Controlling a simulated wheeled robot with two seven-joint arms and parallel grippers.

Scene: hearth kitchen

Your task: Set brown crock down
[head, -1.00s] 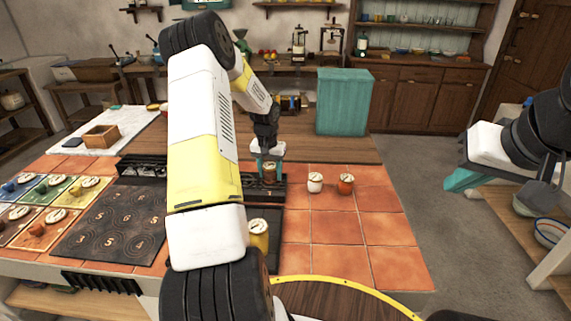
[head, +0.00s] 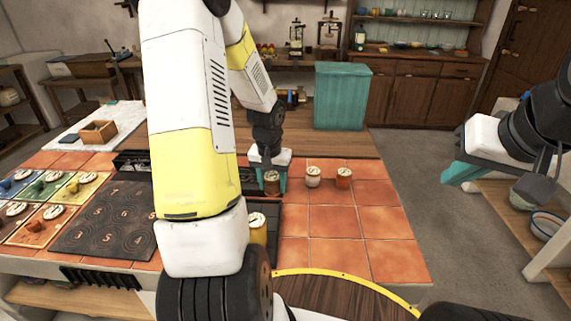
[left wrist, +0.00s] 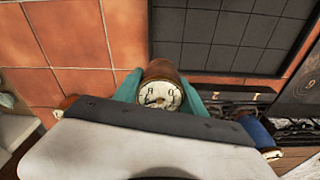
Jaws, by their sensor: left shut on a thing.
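The brown crock (head: 271,183) is between the teal fingers of my left gripper (head: 272,182), which is shut on it. In the left wrist view the crock (left wrist: 160,72) shows its brown side and a pale dial-like lid, with a teal finger on each side. In the head view it is low over the tiled counter, close to the dark strip; I cannot tell whether it touches the surface. My right gripper (head: 462,173) hangs empty at the right, away from the counter; its teal fingers are seen from the side.
A white crock (head: 313,177) and an orange crock (head: 344,178) stand just right of the held crock. A yellow crock (head: 258,230) stands nearer, by my left arm. Orange tiles (head: 335,220) in front are clear. A teal box (head: 342,97) stands behind.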

